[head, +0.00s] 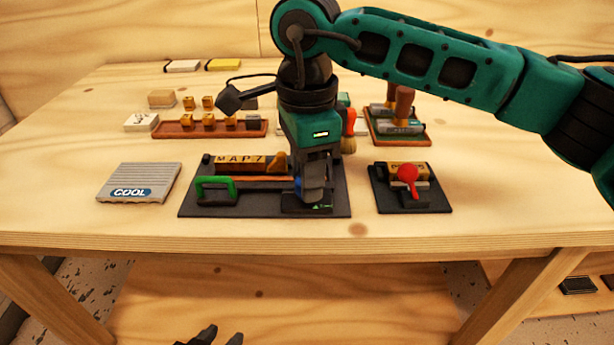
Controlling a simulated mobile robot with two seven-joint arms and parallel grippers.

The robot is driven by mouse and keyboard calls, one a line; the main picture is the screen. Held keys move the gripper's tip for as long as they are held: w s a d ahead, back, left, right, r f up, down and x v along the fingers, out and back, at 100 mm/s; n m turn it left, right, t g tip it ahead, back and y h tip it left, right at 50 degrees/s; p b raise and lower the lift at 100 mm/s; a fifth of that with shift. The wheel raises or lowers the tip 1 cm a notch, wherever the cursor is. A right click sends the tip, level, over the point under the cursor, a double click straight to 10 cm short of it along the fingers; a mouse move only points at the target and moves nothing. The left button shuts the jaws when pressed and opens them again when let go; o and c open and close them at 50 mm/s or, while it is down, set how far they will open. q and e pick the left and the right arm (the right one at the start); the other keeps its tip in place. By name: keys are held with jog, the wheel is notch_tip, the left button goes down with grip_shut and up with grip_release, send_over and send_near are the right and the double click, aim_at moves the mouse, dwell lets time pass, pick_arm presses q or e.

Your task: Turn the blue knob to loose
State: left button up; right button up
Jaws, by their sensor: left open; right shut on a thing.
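The blue knob (298,187) is mostly hidden behind my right gripper; only a bit of blue shows at its left edge. It belongs to a fixture on a dark base plate (245,212) with a "MAP7" type block (238,163), a green handle (215,184) and an orange bar (258,179). My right gripper (312,198) points down over the right part of this plate, shut on the knob. The angle of the knob cannot be made out. My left gripper (221,336) is low at the bottom edge, in front of the table, open and empty.
A smaller fixture with a red ball lever (407,173) stands just right of the plate. A grey "COOL" pad (138,184) lies to the left. A brown tray with brass pieces (190,130) and stamp tools (402,105) are behind. The table's front strip (180,232) is clear.

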jog(key=n, duration=0.5)
jog(key=shift+b, duration=0.4)
jog(key=shift+n, duration=0.3)
jog(key=o, duration=1)
jog(key=shift+o, duration=0.2)
jog(key=shift+r, duration=0.15)
notch_tip(320, 180, up, 13)
jog(key=p, duration=0.2)
jog(key=shift+f, duration=0.2)
